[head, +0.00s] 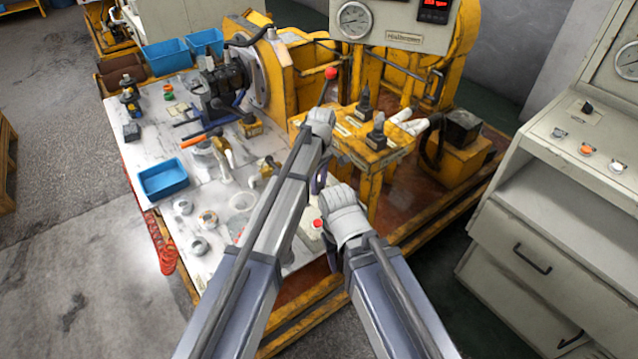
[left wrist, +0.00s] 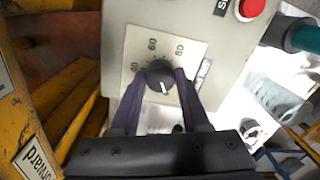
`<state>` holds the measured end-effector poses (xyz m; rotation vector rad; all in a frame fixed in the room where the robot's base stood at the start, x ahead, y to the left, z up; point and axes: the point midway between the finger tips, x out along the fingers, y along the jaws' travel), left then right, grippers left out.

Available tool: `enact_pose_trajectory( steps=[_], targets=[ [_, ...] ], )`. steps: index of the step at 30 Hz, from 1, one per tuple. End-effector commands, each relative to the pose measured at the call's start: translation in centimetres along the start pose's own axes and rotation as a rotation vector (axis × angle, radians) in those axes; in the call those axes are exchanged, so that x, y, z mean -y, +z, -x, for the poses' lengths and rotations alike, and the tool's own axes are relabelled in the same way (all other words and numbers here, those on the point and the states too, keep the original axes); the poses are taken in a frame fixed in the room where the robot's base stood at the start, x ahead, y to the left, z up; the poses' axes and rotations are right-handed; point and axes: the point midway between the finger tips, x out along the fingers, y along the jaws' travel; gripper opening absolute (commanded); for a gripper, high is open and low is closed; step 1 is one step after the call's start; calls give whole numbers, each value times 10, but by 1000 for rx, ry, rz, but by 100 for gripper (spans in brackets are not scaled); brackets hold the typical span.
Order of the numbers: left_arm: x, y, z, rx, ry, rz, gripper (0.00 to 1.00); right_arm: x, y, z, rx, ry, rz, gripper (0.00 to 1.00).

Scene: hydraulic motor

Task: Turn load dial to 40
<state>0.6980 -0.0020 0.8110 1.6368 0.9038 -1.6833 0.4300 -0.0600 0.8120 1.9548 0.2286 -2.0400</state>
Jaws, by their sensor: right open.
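The load dial (left wrist: 160,77) is a dark round knob on a pale square plate, on the face of a light grey box. Its white mark points down and slightly right in the left wrist view. The 60 is at the knob's upper left, the 80 at its upper right, and a partly covered number is at its left. My left gripper (left wrist: 161,80) has one dark finger on each side of the knob, seemingly touching it. In the head view the left gripper (head: 318,180) hides the dial. My right gripper (head: 331,262) is open and empty, lower and nearer.
A red button (head: 317,224) sits on the box close to both grippers; it also shows in the left wrist view (left wrist: 252,9). A yellow stand (head: 372,185) is right of the left gripper. The white bench (head: 150,220) holds loose parts and a blue tray (head: 163,180).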

Motion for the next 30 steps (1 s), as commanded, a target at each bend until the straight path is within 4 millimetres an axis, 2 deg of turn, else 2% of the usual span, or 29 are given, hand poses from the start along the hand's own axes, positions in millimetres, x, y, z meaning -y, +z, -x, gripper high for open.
enact_pose_trajectory(
  steps=[1,11,22,30],
  targets=[
    [0,0,0,0,0,0,36,0,0,0,0,0,0,50],
    [0,0,0,0,0,0,0,0,0,0,0,0,0,50],
    [0,0,0,-2,-1,-41,0,0,0,0,0,0,0,50],
    [1,0,0,-13,-1,-220,0,0,0,0,0,0,0,50]
  ],
)
